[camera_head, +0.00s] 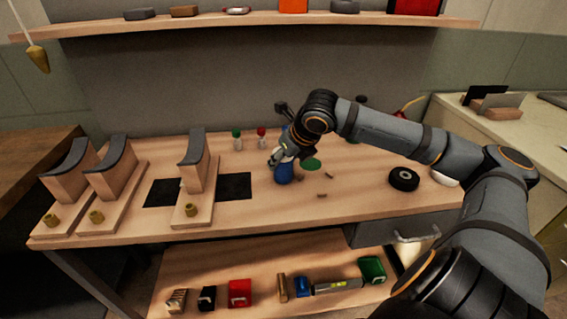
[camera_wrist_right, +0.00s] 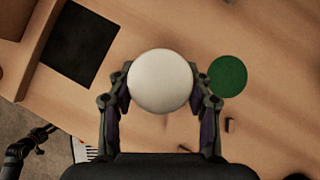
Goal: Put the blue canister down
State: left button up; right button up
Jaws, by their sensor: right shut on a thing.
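The blue canister (camera_head: 284,174) is upright at the middle of the workbench, just left of a round green disc (camera_head: 311,164). My right gripper (camera_head: 281,155) is shut around its upper part from above. In the right wrist view the canister's round pale top (camera_wrist_right: 160,81) sits between the two fingers, with the green disc (camera_wrist_right: 228,76) close to the right finger. I cannot tell whether the canister's base touches the bench. My left gripper is not in view.
A black mat (camera_head: 235,186) and wooden cradles (camera_head: 197,165) lie to the left on the workbench (camera_head: 270,220). Small green-capped (camera_head: 237,140) and red-capped (camera_head: 261,138) bottles stand behind. A black roll (camera_head: 404,179) lies to the right. Small bits lie in front of the disc.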

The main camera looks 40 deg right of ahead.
jog(key=shift+f, duration=0.1)
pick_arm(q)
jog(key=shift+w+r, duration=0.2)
pick_arm(e)
jog(key=o, duration=1.2)
jog(key=shift+o, duration=0.2)
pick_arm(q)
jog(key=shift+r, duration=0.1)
pick_arm(e)
jog(key=b, duration=0.1)
jog(key=r+b, duration=0.1)
jog(key=b, duration=0.1)
jog(key=shift+s+d+r, duration=0.1)
jog(key=shift+s, duration=0.25)
jog(key=shift+s+r+b, duration=0.45)
jog(key=shift+r+b, duration=0.1)
jog(key=shift+b, duration=0.7)
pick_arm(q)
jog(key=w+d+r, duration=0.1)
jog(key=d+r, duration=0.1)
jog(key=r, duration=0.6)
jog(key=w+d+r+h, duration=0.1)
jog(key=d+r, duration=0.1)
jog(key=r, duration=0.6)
pick_arm(e)
jog(key=v, duration=0.9)
jog(key=shift+r, duration=0.3)
